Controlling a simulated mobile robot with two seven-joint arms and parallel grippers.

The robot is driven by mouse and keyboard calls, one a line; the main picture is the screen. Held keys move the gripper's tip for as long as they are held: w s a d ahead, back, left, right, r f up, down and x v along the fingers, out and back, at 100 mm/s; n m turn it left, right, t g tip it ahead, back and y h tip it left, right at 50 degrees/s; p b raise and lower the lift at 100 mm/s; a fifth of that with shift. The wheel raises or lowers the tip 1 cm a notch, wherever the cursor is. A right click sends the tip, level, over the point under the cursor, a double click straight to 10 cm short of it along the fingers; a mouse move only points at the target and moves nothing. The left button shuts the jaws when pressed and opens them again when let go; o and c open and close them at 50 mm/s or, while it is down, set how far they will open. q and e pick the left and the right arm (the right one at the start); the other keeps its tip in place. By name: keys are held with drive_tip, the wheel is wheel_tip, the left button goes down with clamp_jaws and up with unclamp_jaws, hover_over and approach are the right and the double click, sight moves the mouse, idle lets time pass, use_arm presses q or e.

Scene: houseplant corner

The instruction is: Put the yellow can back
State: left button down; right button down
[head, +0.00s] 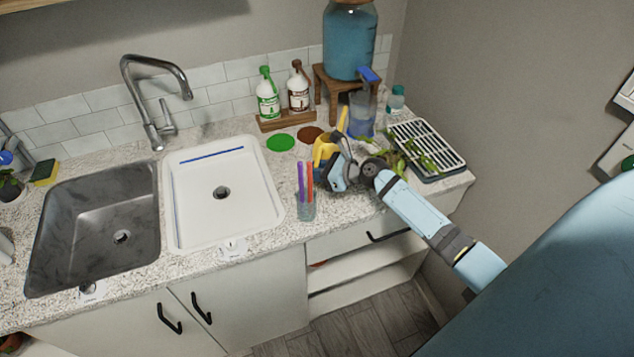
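The yellow can (322,149), which looks like a small watering can with a thin spout, is on or just above the counter, right of the white basin. My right gripper (338,172) is at the can's near right side and covers part of it. The fingertips are hidden against the can, so I cannot tell whether they are shut on it or whether it is lifted. My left gripper is not in view.
A glass with colored sticks (306,205) stands close in front of the can. Green (281,142) and brown (310,134) discs lie behind it. A blue-topped bottle (362,112), leafy cuttings (392,152) and a slotted tray (428,146) crowd the right. The white basin (188,226) is left.

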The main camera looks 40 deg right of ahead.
drive_tip(key=shift+f+b, duration=0.3)
drive_tip(key=shift+f, duration=1.9)
drive_tip(key=c, duration=1)
unclamp_jaws()
drive_tip(key=shift+f, duration=0.1)
drive_tip(key=shift+c, duration=0.2)
